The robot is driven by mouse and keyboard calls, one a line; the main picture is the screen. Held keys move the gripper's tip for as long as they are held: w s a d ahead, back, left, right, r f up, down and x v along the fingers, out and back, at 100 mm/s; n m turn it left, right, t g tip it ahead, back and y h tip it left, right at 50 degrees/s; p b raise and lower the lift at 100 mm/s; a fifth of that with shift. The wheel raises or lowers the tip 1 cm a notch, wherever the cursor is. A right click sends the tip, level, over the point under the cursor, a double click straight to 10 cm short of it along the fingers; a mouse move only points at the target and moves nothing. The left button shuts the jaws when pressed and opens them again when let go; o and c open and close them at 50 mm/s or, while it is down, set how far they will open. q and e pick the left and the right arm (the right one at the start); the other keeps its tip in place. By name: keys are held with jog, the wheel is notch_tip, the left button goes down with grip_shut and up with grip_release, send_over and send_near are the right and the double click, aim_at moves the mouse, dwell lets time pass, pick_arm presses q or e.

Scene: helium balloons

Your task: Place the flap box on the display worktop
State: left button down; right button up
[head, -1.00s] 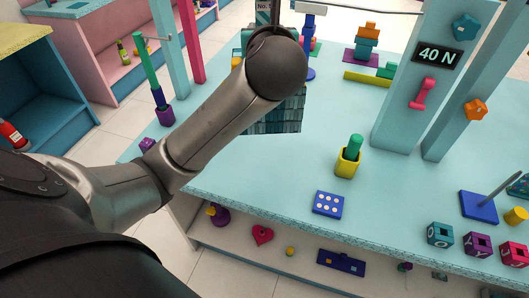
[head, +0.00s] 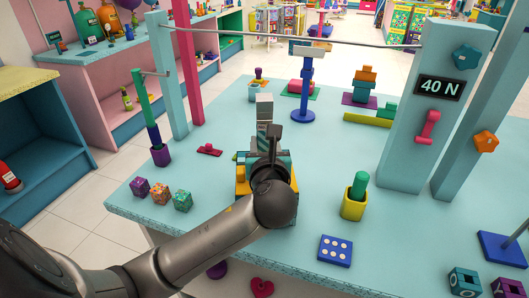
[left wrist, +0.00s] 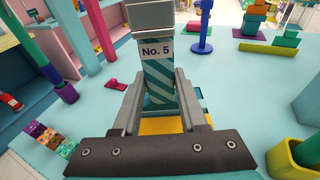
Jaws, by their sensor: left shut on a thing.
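The flap box (head: 264,112) is tall and narrow, with a grey top and teal stripes. In the left wrist view the box (left wrist: 158,72) carries a "No. 5" label. My left gripper (left wrist: 157,100) is shut on it, with one finger on each side. In the head view my left gripper (head: 271,155) hides the lower part of the box. The box looks upright over the pale blue display worktop (head: 225,118). A yellow and teal thing (head: 242,186) shows around its foot; I cannot tell whether the box touches it. My right gripper is not in view.
A yellow cup with a green peg (head: 353,206) and a blue dotted tile (head: 335,249) are at right. Several patterned cubes (head: 161,193) lie at left. A blue stand (head: 304,90) is behind, and a "40 N" post (head: 408,150) at right. A thin bar crosses the back.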

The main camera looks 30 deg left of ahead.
pick_arm(q)
jog(key=shift+f, duration=0.7)
jog(key=shift+c, duration=2.2)
grip_release()
jog(key=shift+f, duration=0.15)
jog(key=shift+s+d+r, duration=0.1)
jog(key=shift+s+r, duration=0.05)
jog(key=shift+r, duration=0.05)
jog(key=p+v, duration=0.2)
jog(key=v, duration=0.9)
jog(key=shift+s+d, duration=0.2)
jog(key=shift+s, duration=0.05)
jog(key=shift+r, duration=0.1)
